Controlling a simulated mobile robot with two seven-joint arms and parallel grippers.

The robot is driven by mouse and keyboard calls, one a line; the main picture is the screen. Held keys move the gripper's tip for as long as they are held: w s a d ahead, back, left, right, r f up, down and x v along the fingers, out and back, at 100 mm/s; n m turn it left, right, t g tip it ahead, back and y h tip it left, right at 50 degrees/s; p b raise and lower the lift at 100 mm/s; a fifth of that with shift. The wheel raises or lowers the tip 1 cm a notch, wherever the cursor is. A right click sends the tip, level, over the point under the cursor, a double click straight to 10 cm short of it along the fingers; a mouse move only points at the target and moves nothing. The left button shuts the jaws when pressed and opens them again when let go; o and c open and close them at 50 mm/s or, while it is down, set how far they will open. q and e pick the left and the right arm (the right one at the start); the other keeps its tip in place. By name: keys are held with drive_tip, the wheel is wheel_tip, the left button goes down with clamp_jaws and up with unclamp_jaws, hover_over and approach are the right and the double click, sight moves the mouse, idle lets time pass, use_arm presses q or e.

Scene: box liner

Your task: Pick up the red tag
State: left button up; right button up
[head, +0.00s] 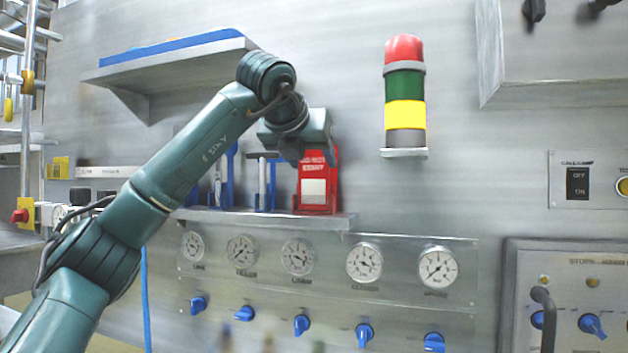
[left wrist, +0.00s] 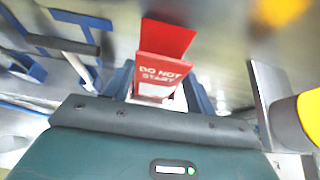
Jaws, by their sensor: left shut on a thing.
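The red tag (head: 325,165) with white lettering and a pale lower panel stands upright at the right end of the small grey ledge (head: 270,218). In the left wrist view the tag (left wrist: 163,70) reads "DO NOT START" and shows between blue uprights. My left gripper (head: 303,157) is at the tag's upper part, shut on it; the fingertips are partly hidden. In the left wrist view the gripper (left wrist: 155,92) meets the tag's lower visible part. I cannot tell whether the tag's bottom touches the ledge. My right gripper is not in view.
Blue holders with pale pieces (head: 264,185) stand left of the tag. A red, green and yellow signal light (head: 404,85) is mounted to the right. Gauges (head: 364,262) and blue knobs (head: 302,325) sit below.

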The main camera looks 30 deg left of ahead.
use_arm(q)
drive_tip(key=shift+c, duration=1)
drive_tip(key=shift+r, duration=0.2)
